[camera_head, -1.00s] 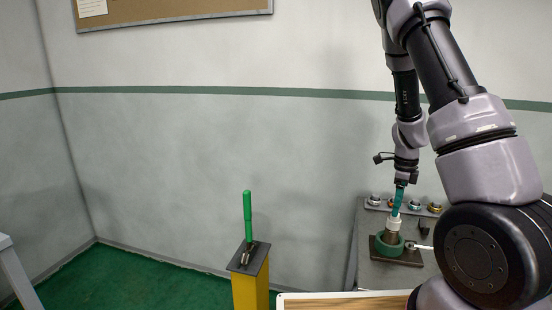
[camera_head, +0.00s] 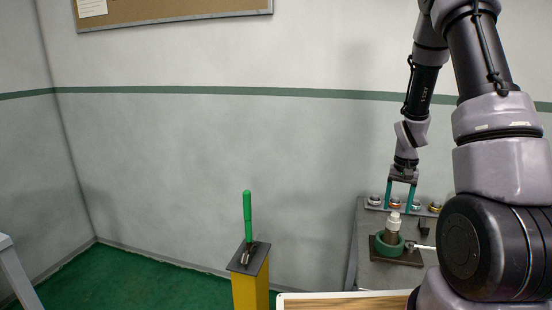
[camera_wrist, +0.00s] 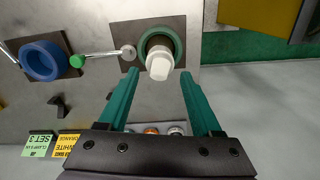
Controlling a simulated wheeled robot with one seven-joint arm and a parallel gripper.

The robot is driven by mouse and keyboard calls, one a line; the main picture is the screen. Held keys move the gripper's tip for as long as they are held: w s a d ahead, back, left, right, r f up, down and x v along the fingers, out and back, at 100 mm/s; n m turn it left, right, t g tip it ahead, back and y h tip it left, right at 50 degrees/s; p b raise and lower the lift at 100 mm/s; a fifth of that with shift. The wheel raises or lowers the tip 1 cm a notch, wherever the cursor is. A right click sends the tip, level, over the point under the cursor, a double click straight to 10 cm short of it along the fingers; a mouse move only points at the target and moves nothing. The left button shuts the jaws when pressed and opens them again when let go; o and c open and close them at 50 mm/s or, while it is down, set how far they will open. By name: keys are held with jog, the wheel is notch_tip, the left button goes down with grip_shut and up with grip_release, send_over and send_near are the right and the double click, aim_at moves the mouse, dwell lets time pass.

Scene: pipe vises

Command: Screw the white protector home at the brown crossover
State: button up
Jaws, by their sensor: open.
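The white protector (camera_head: 394,221) stands upright on the brown crossover (camera_head: 391,238), which is held in a green ring vise (camera_head: 389,247) on a dark base plate. In the wrist view the white protector (camera_wrist: 160,67) shows between and beyond the fingertips, with the green vise ring (camera_wrist: 178,45) around the brown part below it. My gripper (camera_head: 401,206) is open, its teal fingers pointing down, empty and apart from the protector. It also shows in the wrist view (camera_wrist: 160,84). How deep the protector's thread sits is hidden.
A rack (camera_head: 376,203) of several ringed parts lies behind the vise. A yellow post (camera_head: 250,287) carries a green-handled tool (camera_head: 247,215).

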aim_at(394, 221)
jog(key=shift+n, duration=0.3)
jog(key=shift+f, duration=0.1)
jog(key=shift+f, duration=1)
